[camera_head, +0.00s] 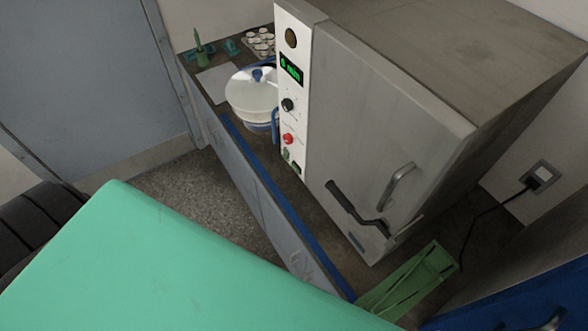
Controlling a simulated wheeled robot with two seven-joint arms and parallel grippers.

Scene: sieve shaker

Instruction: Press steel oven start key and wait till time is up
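The steel oven (390,110) stands on the bench at the centre right with its door (370,140) shut. Its white control panel (292,120) is on the left of the front. The green-lit display (291,70) seems to read "6 min", though the digit is blurred. Below it are a black knob (288,104), a red round button (288,139) and small green keys (286,155) near the panel's bottom. The labels are too small to read, so I cannot tell which is the start key. Neither of my grippers is in view.
A white-lidded bowl (252,97) stands just left of the oven. Small white cups (262,43) and green items (202,52) stand behind it. A green rack (412,282) lies right of the oven's front. A black cable runs to a wall socket (540,176).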

